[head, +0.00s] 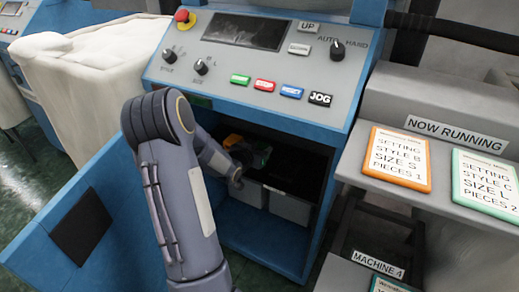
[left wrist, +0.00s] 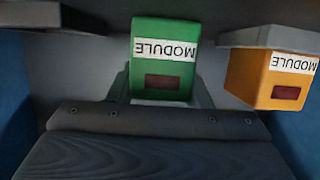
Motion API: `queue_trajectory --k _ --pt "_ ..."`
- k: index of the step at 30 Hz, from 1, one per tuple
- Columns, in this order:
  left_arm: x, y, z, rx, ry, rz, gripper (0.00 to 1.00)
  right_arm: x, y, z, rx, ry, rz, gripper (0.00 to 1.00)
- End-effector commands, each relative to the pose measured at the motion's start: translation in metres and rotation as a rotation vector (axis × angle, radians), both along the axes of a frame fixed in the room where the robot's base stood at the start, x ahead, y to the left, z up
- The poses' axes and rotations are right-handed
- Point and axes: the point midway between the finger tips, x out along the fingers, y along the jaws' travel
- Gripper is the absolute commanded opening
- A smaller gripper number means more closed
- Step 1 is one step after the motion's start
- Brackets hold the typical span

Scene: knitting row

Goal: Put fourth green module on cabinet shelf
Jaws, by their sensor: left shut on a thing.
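A green module (left wrist: 163,50) with a white MODULE label fills the middle of the left wrist view, its label upside down there. My left gripper (left wrist: 163,92) is shut on it, with a finger at each side. In the head view my left arm reaches into the open cabinet (head: 262,245), and the green module (head: 262,157) shows small and dark inside. The gripper is mostly hidden by my arm there. An orange module (left wrist: 275,75) is beside the green one, apart from it; it also shows in the head view (head: 232,141). Whether the green module touches the shelf cannot be told.
The blue cabinet door (head: 50,232) stands open at the left. Grey bins (head: 290,207) are inside the cabinet below the modules. The control panel (head: 270,75) overhangs the opening. A stand with an orange-framed card (head: 397,160) is at the right.

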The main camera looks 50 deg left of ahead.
Motion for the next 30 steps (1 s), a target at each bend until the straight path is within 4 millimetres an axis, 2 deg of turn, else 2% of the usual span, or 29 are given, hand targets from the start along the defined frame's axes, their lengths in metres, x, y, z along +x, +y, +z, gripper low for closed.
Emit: queue_trajectory --k 1,6,17,20,30 --pt "0.000 0.000 -0.001 0.000 0.000 0.000 0.48 0.000 0.000 -0.002 0.000 0.000 0.000 0.25" --pt "0.000 0.000 -0.001 0.000 0.000 0.000 0.67 0.000 0.000 -0.001 0.000 0.000 0.000 0.25" --pt "-0.003 0.000 0.005 0.000 0.001 0.001 0.67 0.000 0.000 0.005 0.000 0.000 0.000 0.25" --pt "-0.016 -0.004 0.010 0.001 0.002 0.001 0.67 0.000 0.000 0.008 0.000 0.000 0.000 0.25" --pt "-0.081 -0.025 0.036 0.000 0.000 0.004 0.67 0.000 0.000 0.024 0.000 0.000 0.000 0.25"
